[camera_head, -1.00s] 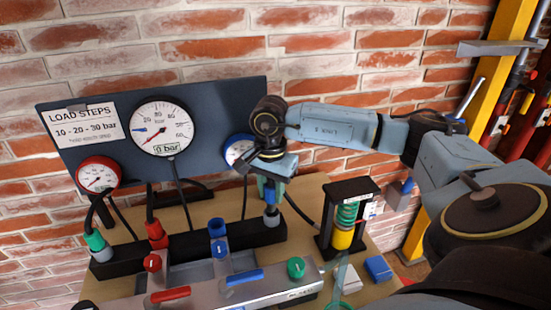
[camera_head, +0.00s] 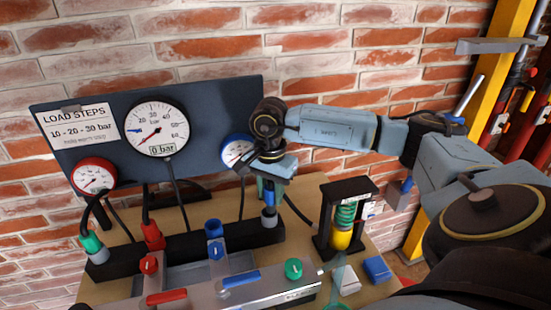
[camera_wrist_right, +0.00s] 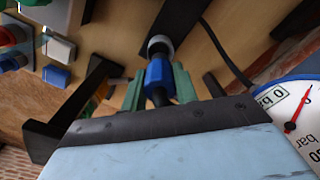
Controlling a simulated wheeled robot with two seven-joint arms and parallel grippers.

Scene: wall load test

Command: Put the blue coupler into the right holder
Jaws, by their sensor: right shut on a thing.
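The blue coupler (camera_head: 268,196) is upright over the right end of the black bar, with a light grey ring (camera_head: 269,212) at its lower end. It also shows in the right wrist view (camera_wrist_right: 158,73). My right gripper (camera_wrist_right: 157,85) has its green fingers shut on both sides of it. The right holder (camera_head: 264,236) is the black bar's right end. The coupler's lower end meets it, but I cannot tell how deep it sits. My left gripper is out of view.
A blue-capped fitting (camera_head: 214,229) stands in the middle. The gauge panel (camera_head: 210,115) stands close behind.

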